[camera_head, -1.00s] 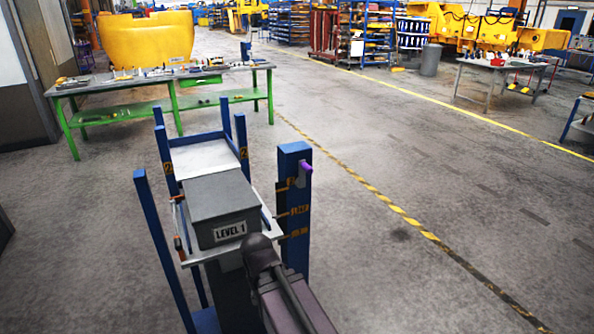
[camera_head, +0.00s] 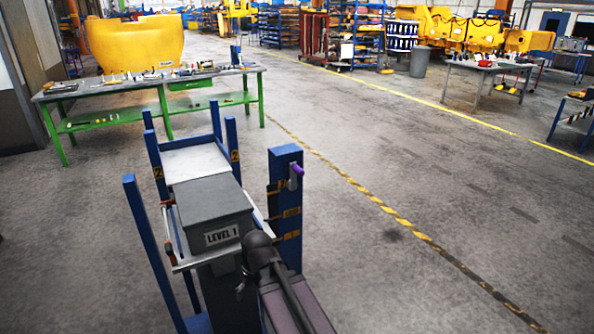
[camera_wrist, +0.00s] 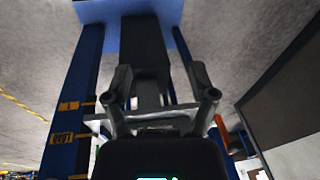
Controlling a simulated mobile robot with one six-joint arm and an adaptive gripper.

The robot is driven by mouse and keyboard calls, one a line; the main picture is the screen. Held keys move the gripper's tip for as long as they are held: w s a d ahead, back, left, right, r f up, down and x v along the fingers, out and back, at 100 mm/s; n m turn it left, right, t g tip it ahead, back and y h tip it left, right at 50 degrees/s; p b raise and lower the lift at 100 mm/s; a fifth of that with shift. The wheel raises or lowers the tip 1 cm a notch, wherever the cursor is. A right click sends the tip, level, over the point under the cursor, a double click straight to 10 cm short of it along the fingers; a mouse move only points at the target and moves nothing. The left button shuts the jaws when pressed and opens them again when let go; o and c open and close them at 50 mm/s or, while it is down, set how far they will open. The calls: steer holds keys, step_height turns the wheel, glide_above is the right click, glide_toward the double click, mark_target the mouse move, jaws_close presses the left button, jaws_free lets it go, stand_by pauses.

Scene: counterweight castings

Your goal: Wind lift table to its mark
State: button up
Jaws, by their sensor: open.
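The lift table (camera_head: 184,267) stands in front of me between blue posts. A grey box (camera_head: 212,208) labelled "LEVEL 1" sits on its platform. A thick blue post (camera_head: 287,225) at its right carries several orange marks, whose lettering is too small to read. A purple crank grip (camera_head: 297,169) shows near the top of that post. My gripper (camera_wrist: 160,85) is open, with nothing seen between its fingers in the wrist view. In the head view my arm reaches to the near side of the table, left of and below the grip, and hides part of the post's foot.
A pale flat surface (camera_head: 195,162) lies behind the box, among the posts. A green-legged workbench (camera_head: 150,88) stands behind at the left. A yellow-and-black floor line (camera_head: 380,205) runs along the right. The floor to the right of the table is clear.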

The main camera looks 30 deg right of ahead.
steer(key=w+d+r+n+t+y+b, duration=0.1)
steer(key=w+d+r+t+y, duration=0.2)
steer(key=w, duration=0.6)
steer(key=m+t+h+b, duration=0.3)
steer(key=m+t+h, duration=0.15)
steer(key=t, duration=0.95)
glide_toward(297, 169)
steer(key=s, duration=0.2)
steer(key=shift+s+d+f+n, duration=0.1)
steer(key=shift+d+f+n, duration=0.15)
steer(key=shift+d+f, duration=0.15)
steer(key=w, duration=1.4)
steer(key=shift+s, duration=0.1)
steer(key=shift+c, duration=0.2)
jaws_close()
